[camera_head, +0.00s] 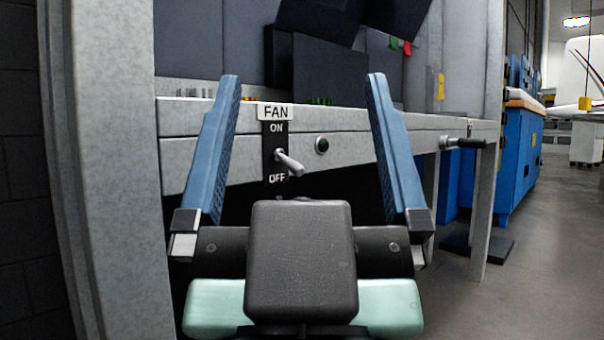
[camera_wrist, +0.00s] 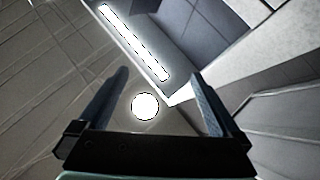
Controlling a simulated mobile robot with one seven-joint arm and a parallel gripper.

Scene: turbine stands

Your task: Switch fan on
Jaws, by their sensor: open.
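The fan switch (camera_head: 290,164) is a metal toggle lever on a black plate on the front of a grey control desk. The plate reads FAN at the top, ON above the lever and OFF below it. The lever's tip points down and to the right, toward OFF. My gripper (camera_head: 301,85) is open in the head view, its two blue fingers spread to the left and right of the switch plate in the picture. Nothing is between the fingers that I can see held. In the wrist view my gripper (camera_wrist: 160,82) is also open, and the switch does not show there.
A round black button (camera_head: 322,145) sits right of the switch on the desk front (camera_head: 350,149). A dark-ended lever (camera_head: 462,143) sticks out farther right. A grey pillar (camera_head: 110,170) stands close on the left. A blue cabinet (camera_head: 518,150) and open floor lie to the right.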

